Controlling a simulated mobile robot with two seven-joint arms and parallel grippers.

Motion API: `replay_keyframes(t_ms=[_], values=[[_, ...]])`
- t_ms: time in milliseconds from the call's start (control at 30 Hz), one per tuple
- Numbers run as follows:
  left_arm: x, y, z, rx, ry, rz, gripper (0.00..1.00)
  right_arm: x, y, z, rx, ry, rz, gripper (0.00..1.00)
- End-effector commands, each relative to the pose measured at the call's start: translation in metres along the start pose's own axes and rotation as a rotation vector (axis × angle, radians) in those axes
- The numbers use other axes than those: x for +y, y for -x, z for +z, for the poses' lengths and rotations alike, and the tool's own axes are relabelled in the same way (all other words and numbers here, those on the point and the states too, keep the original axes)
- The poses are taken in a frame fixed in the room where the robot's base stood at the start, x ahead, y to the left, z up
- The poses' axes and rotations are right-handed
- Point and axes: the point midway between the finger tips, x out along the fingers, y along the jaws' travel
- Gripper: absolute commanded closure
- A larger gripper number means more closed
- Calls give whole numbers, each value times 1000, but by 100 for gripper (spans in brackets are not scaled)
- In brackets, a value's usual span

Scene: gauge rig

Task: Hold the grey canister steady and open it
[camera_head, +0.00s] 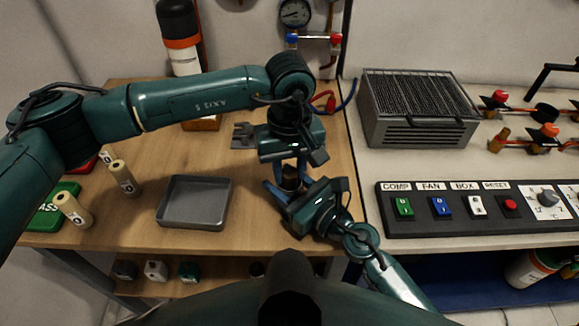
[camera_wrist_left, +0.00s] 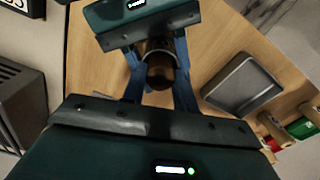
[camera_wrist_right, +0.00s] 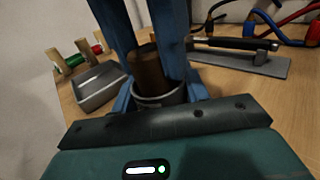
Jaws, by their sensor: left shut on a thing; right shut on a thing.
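The grey canister (camera_wrist_right: 158,100) stands upright on the wooden table, with a brown upper part (camera_wrist_right: 150,70) above its grey rim. My left gripper (camera_head: 291,168) reaches down from above, its blue fingers shut on the brown upper part. My right gripper (camera_head: 288,192) comes from the front right, low down, its blue fingers shut around the grey body. In the left wrist view the canister's dark round top (camera_wrist_left: 160,72) shows between the fingers. The fingers hide much of the canister, and I cannot tell whether its top has separated from the body.
A grey tray (camera_head: 194,228) lies left of the canister, with cream labelled cylinders (camera_head: 123,178) beyond it. A grey mesh-topped box (camera_head: 417,140) and a switch panel (camera_head: 470,228) stand on the right bench.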

Motion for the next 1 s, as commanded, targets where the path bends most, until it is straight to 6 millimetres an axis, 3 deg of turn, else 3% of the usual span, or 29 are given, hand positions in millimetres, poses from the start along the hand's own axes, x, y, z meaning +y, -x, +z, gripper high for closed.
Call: replay_keyframes(t_ms=[600, 1000], values=[[0, 2, 0, 1, 0, 0, 98, 0, 0, 0, 1, 0, 0, 96], [0, 14, 0, 1, 0, 1, 98, 0, 0, 0, 1, 0, 0, 96]])
